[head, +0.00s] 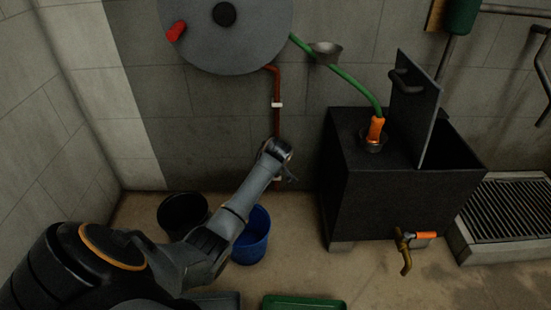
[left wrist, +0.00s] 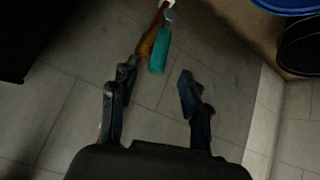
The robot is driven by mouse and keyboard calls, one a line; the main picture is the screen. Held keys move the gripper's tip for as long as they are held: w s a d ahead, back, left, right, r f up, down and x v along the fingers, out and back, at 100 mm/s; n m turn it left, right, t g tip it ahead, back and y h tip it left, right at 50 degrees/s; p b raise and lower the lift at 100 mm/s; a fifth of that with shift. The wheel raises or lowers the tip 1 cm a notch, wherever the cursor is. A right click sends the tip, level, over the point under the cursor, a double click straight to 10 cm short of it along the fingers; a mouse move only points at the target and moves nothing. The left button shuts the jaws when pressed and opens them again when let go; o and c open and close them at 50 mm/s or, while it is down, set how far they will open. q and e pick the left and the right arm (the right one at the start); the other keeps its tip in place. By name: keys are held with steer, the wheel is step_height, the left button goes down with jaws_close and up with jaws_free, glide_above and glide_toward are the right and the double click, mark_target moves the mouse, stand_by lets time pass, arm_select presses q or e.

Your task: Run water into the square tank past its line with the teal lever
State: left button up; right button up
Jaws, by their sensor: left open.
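The square tank (head: 365,205) is a dark box on the floor, right of centre in the head view. Its lid (head: 415,108) stands upright. The inside looks dark; I see no line or water level. The teal lever (left wrist: 160,50) hangs beside a copper pipe (left wrist: 147,40) on the wall in the left wrist view. In the head view it is hidden behind my left gripper (head: 287,168). In the left wrist view my left gripper (left wrist: 157,82) is open and empty, its fingertips just short of the lever. My right gripper is not in view.
A green hose (head: 345,77) ends in an orange nozzle (head: 375,130) at the tank top. A brass tap (head: 404,253) is on the tank's front. A black bucket (head: 182,213), blue bucket (head: 252,238) and green tray (head: 302,302) stand below my arm. A floor grate (head: 510,215) lies right.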

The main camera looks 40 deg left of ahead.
arm_select(q)
steer(key=shift+v, duration=1.05)
